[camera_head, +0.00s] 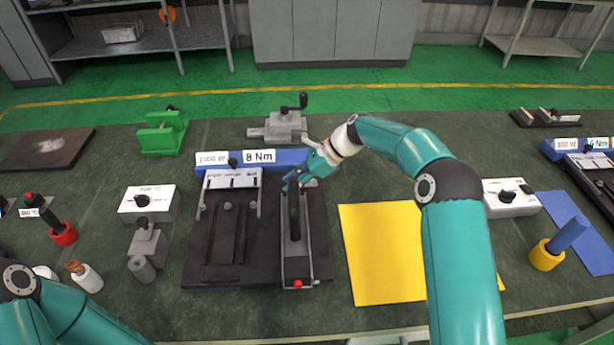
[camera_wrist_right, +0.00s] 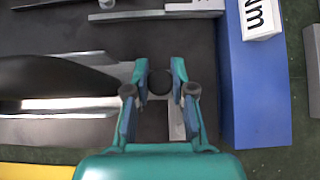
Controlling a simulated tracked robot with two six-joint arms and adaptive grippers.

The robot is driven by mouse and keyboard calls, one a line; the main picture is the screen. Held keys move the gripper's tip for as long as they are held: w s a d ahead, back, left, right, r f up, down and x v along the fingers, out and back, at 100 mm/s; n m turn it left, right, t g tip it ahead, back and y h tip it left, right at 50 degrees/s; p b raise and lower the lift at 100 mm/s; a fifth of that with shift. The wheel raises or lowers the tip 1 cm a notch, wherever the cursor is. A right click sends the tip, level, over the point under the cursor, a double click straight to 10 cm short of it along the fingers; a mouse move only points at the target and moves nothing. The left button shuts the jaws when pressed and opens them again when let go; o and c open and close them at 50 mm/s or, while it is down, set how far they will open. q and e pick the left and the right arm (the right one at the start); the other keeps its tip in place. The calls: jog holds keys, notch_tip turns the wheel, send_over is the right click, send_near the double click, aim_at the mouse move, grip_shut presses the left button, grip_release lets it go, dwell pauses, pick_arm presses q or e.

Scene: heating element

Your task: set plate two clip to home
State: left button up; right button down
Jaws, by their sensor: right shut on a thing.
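My right gripper (camera_head: 298,180) is at the back right of the dark base plate (camera_head: 205,272), just in front of the blue bar (camera_head: 280,158). In the right wrist view its fingers (camera_wrist_right: 159,92) are closed around a small dark round knob (camera_wrist_right: 158,82), which may belong to a clip. Whether this is plate two's clip cannot be told. A white labelled panel (camera_head: 232,180) stands on the plate with two grey arms. Right of it is a grey channel (camera_head: 297,268) with a long black handle (camera_head: 294,215) and a red button. My left arm shows at the lower left; its gripper is out of view.
A yellow sheet (camera_head: 375,255) lies right of the plate. A grey vise (camera_head: 283,125) stands behind the blue bar. White control boxes (camera_head: 147,203) (camera_head: 509,198) stand on both sides. A second similar fixture (camera_head: 585,160) is at the right edge.

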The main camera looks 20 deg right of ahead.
jog(key=shift+s+a+f, duration=0.1)
jog(key=shift+s, duration=0.1)
jog(key=c, duration=1)
grip_release()
jog(key=shift+s, duration=0.1)
jog(key=shift+o, duration=0.2)
jog(key=v, duration=1.2)
jog(key=shift+w, duration=0.25)
jog(key=shift+s+f, duration=0.1)
